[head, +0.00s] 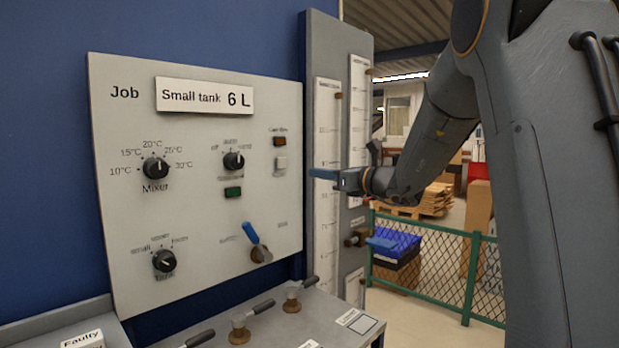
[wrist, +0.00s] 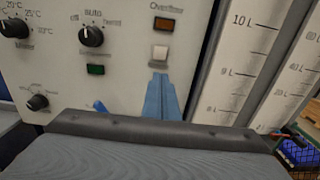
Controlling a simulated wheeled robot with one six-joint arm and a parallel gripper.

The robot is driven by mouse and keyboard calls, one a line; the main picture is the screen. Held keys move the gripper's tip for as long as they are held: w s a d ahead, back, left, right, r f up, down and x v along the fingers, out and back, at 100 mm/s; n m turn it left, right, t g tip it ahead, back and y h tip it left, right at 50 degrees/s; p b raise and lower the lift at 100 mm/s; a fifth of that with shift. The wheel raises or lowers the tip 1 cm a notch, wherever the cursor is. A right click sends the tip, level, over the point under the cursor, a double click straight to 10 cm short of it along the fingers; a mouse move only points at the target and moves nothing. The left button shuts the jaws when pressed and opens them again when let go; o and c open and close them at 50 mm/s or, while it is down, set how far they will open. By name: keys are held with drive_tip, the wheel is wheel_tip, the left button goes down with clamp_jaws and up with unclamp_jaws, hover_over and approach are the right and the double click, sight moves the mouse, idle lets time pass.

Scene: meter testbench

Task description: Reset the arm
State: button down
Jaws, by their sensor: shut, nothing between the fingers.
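My gripper (head: 322,173) is shut and empty, with its blue fingers pointing left in front of the tall gauge panel's left edge in the head view. In the wrist view the blue fingers (wrist: 162,98) are together, with their tips just below a white square button (wrist: 160,53). I cannot tell if they touch anything. My arm comes in from the right, bent at the elbow. The grey control panel (head: 200,270) carries the mixer knob (head: 156,168), the tank knob (head: 164,261) and a blue-handled lever (head: 257,243).
A gauge panel (head: 349,40) with graduated scales stands right of the control panel. Valves with dark handles (head: 239,330) stand on the bench below. A green mesh fence (head: 425,262) and a blue crate (head: 395,244) are behind on the right. The floor there looks open.

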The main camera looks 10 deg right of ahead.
drive_tip(key=shift+s+d, duration=0.15)
drive_tip(key=shift+s, duration=0.05)
drive_tip(key=s+a+f+n+g+h, duration=0.1)
drive_tip(key=s+a+f+n+g, duration=0.45)
drive_tip(key=s+f, duration=0.45)
drive_tip(key=s+a+f+n+g+h, duration=0.1)
drive_tip(key=s+a+f+n+g, duration=0.55)
drive_tip(key=f, duration=0.55)
drive_tip(key=s+d+f+n+h, duration=0.2)
drive_tip(key=s+d+f+n, duration=0.1)
drive_tip(key=s+n, duration=0.3)
drive_tip(key=s+d+f+n+g+h, duration=0.1)
drive_tip(key=s+d+f+n+h, duration=0.2)
drive_tip(key=s, duration=0.6)
drive_tip(key=s+d+f+n+g+h, duration=0.1)
drive_tip(key=s+d+f+n+h, duration=0.1)
drive_tip(key=s+f+n, duration=0.5)
drive_tip(key=shift+s+d+n+h, duration=0.25)
drive_tip(key=shift+d+n+h, duration=0.2)
drive_tip(key=shift+n, duration=0.35)
drive_tip(key=shift+f, duration=0.1)
